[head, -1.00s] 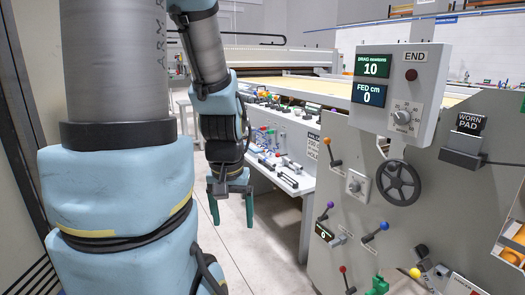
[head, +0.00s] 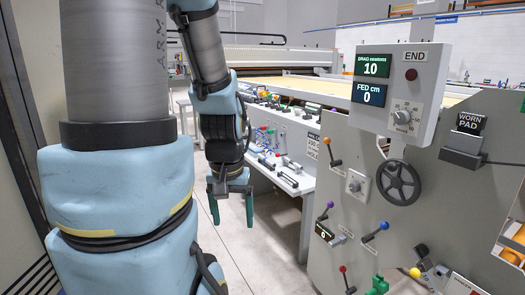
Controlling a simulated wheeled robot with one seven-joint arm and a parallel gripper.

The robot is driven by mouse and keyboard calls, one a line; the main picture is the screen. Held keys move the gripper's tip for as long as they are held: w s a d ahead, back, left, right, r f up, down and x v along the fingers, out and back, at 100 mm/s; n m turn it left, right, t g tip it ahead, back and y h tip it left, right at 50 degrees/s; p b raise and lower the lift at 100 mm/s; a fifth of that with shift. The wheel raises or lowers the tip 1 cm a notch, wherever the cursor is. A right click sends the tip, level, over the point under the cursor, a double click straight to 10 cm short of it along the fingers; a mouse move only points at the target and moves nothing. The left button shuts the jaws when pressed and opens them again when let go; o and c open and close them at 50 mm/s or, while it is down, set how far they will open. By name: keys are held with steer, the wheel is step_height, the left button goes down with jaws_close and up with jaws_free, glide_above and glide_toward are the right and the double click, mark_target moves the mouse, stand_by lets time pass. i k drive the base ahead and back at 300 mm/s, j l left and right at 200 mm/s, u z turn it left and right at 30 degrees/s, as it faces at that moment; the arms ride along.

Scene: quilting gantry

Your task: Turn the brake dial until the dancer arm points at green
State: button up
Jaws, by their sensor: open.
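My gripper (head: 231,208) hangs open and empty with its green fingers pointing down, well left of the grey machine panel (head: 330,235) and apart from it. A dial with a marked scale (head: 402,117) sits on the grey control box, under screens reading DRAG newtons 10 (head: 372,66) and FED cm 0 (head: 369,94). A second small knob on a pale plate (head: 355,184) is on the panel below. I cannot tell which one is the brake dial. I cannot make out the dancer arm for certain; a green part (head: 377,286) shows at the bottom edge.
A black handwheel (head: 399,183) and levers with orange (head: 327,141), purple (head: 330,205) and blue (head: 384,225) balls stick out of the panel. A cluttered workbench (head: 290,155) lies behind my gripper. The floor between is clear.

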mark_target(402, 117)
steer(key=z, duration=1.35)
